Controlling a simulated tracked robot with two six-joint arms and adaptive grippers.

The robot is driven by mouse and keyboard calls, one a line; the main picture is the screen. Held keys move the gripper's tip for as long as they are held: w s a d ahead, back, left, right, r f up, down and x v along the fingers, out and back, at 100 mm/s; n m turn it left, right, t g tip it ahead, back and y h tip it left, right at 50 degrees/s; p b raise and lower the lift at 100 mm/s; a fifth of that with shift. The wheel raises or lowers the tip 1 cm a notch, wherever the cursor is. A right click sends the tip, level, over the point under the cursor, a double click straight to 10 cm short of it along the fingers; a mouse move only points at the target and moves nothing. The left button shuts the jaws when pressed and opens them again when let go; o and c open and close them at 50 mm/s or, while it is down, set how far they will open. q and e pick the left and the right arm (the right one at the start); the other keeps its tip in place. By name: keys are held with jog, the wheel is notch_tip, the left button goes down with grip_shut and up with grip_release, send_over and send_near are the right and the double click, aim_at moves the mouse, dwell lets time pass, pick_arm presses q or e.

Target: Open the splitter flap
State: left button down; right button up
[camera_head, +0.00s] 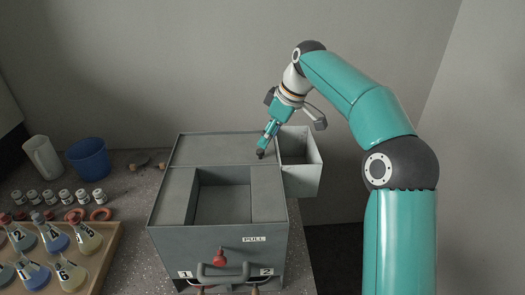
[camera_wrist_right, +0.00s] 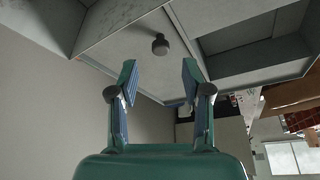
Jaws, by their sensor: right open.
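The splitter is a grey box (camera_head: 215,240) with a square opening in its top. The flat grey panel (camera_head: 212,149) behind the opening, which looks like the flap, lies level with the top. A small dark knob (camera_wrist_right: 160,45) stands on a pale face in the right wrist view. My right gripper (camera_head: 263,149) points down at the right end of the panel. In the right wrist view its open, empty fingers (camera_wrist_right: 158,78) line up with the knob, with a gap visible before it. The gripper hides most of the knob in the head view. My left gripper is not in view.
An open grey bin (camera_head: 312,180) hangs on the box's right side. A red-knobbed handle (camera_head: 219,262) and a PULL label are on the front. At left are a wooden tray (camera_head: 112,245) of flasks, several small jars, a blue cup (camera_head: 88,160) and a white mug (camera_head: 42,158).

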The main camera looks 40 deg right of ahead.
aim_at(261, 150)
jog(key=x, duration=0.5)
grip_shut()
jog(key=shift+d, duration=0.1)
jog(key=shift+r, duration=0.15)
